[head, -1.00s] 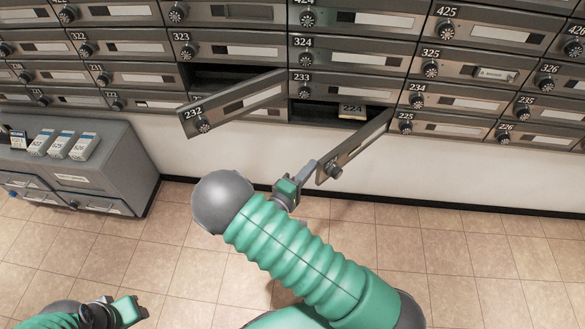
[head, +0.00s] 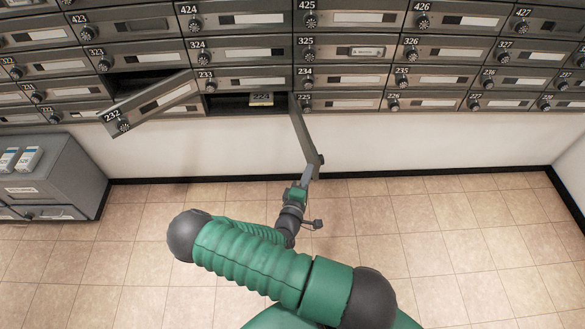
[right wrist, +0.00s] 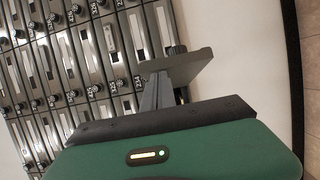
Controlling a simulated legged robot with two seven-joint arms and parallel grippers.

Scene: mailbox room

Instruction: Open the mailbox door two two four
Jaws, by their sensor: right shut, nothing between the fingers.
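The door of mailbox 224 (head: 306,132) stands swung far out, seen nearly edge-on in the head view, hinged at its right side. The open compartment (head: 232,103) is dark, with a 224 label (head: 261,98) inside. My right gripper (head: 307,174) is shut and empty, its fingertips close beside the outer end of the door. In the right wrist view the fingers (right wrist: 155,92) lie against or very near a grey panel (right wrist: 190,68), which looks like this door; contact is unclear. My left gripper is not in view.
Door 232 (head: 152,104) hangs open at the left of the compartment. Door 225 (head: 340,101) and the other doors to the right are closed. A grey cabinet (head: 50,180) stands at the left. The tiled floor at right is clear.

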